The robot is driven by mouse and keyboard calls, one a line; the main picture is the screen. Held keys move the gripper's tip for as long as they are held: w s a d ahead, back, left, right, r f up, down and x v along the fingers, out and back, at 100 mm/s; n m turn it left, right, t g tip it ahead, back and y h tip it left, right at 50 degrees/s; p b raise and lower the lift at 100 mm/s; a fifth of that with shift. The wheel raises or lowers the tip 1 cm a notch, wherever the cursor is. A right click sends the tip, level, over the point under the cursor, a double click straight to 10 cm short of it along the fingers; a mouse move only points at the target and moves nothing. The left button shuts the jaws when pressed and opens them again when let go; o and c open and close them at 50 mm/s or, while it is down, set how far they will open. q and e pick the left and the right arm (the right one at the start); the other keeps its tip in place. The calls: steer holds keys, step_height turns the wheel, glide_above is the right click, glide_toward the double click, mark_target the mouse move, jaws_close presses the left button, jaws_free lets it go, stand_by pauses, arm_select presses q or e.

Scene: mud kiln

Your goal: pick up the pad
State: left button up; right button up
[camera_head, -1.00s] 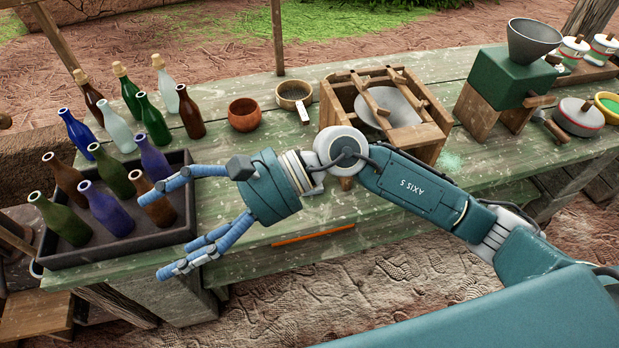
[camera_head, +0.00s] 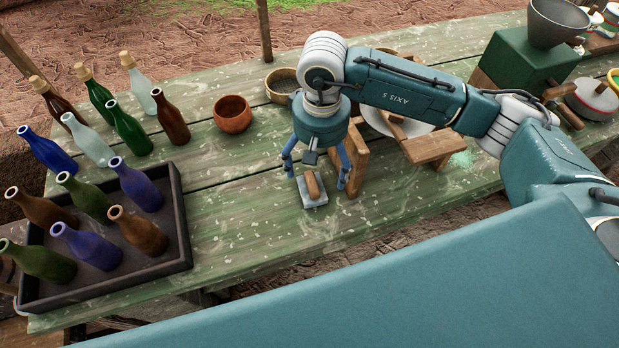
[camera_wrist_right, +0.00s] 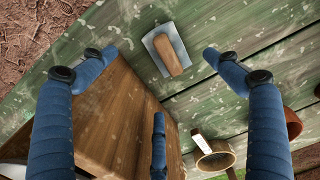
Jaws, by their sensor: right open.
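The pad (camera_head: 312,188), a small grey slab with a brown wooden handle on top, lies on the green plank table in the head view. It also shows in the right wrist view (camera_wrist_right: 168,51), near the top middle. My right gripper (camera_head: 316,175) points down over the pad, its blue fingers spread to either side of it. In the right wrist view the open fingers (camera_wrist_right: 158,57) hold nothing, and the pad shows beyond and between them. My left gripper is out of view.
A wooden frame with a metal bowl (camera_head: 430,146) stands close right of the gripper. A brown bowl (camera_head: 233,114) and a round tan cup (camera_head: 281,85) are behind. Several bottles and a dark tray (camera_head: 180,225) are left. The table (camera_head: 240,215) is clear between tray and pad.

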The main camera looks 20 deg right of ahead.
mark_target(318, 173)
step_height(318, 173, down, 3)
steer(key=shift+s+r+p, duration=0.1)
steer(key=shift+s+p, duration=0.05)
steer(key=shift+p, duration=0.15)
steer(key=shift+a+f, duration=0.1)
steer(key=shift+f, duration=0.25)
step_height(318, 173, down, 4)
steer(key=shift+r+p, duration=0.2)
steer(key=shift+p, duration=0.95)
steer(key=shift+f, duration=0.5)
steer(key=c, duration=0.9)
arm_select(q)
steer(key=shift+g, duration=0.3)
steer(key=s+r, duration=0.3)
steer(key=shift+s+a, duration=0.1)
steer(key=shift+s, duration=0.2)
arm_select(e)
steer(key=c, duration=0.4)
